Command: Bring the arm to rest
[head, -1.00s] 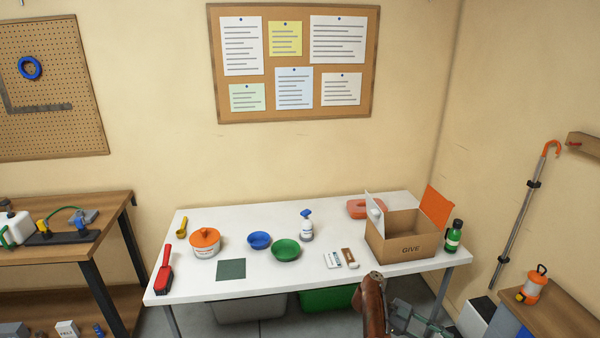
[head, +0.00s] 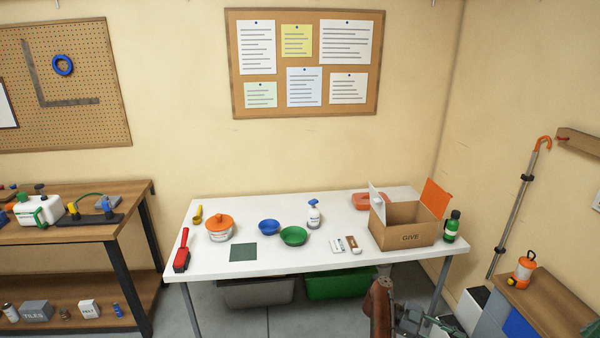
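My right arm, brown, comes up at the bottom of the head view, in front of the white table (head: 330,258) and below its front edge. The grey-green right gripper (head: 428,326) is at its end, low at the bottom edge and partly cut off. It is apart from the table and I see nothing held, but its fingers are too unclear to tell open from shut. My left arm and gripper are not in view.
On the table stand an open GIVE box (head: 405,237), a green bottle (head: 451,226), a spray bottle (head: 314,215), bowls (head: 293,236), an orange-lidded tub (head: 219,229) and a red brush (head: 182,252). Bins (head: 255,292) sit underneath. A lantern (head: 523,271) stands right on a cabinet.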

